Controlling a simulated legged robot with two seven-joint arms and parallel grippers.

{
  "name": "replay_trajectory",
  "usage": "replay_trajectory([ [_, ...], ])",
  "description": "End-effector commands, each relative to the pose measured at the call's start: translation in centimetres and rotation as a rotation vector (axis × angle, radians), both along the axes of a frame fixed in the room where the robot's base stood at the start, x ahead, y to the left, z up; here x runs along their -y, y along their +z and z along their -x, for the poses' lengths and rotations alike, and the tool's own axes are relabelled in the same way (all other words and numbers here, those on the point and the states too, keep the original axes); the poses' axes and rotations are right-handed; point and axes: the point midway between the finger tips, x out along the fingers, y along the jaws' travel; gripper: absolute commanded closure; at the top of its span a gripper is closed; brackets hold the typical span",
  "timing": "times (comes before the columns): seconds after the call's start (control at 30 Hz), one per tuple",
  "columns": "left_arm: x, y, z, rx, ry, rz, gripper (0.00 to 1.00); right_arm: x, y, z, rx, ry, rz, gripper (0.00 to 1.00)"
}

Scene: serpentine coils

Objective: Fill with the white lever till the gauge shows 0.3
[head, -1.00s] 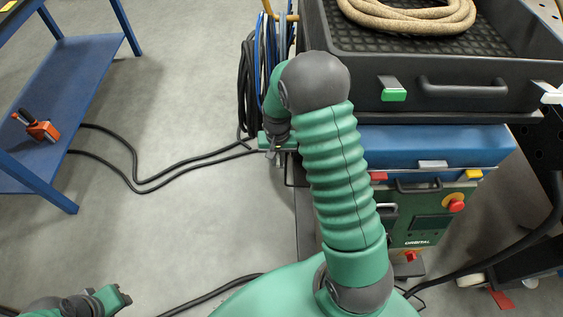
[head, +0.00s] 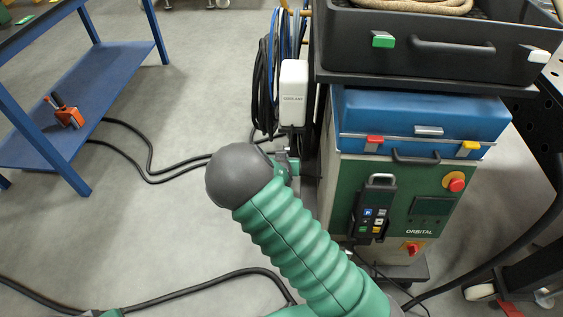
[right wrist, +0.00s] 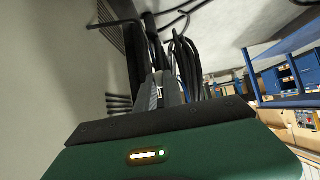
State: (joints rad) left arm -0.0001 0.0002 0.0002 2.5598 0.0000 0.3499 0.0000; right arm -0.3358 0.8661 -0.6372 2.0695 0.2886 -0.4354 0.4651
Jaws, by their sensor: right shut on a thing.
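I cannot make out a gauge reading in either view.
A cart at right carries a black tray (head: 440,62), a blue case (head: 425,112) and a green ORBITAL unit (head: 425,185). Black hoses (head: 262,95) hang beside the white box. A blue bench (head: 90,90) stands left, with cables on the open floor between.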

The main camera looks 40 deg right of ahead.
Motion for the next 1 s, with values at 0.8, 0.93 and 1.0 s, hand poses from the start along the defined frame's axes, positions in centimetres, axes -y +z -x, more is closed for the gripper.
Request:
replay_trajectory([
  [0.8, 0.0, -6.3, 0.0, 0.000, 0.000, 0.000, 0.67, -0.6, -3.3, 0.7, 0.262, 0.000, 0.225, 1.00],
  [0.93, 0.0, -6.3, 0.0, 0.000, 0.000, 0.000, 0.67, -0.6, -3.3, 0.7, 0.262, 0.000, 0.225, 1.00],
  [1.0, 0.0, -6.3, 0.0, 0.000, 0.000, 0.000, 0.67, -0.6, -3.3, 0.7, 0.261, 0.000, 0.224, 1.00],
])
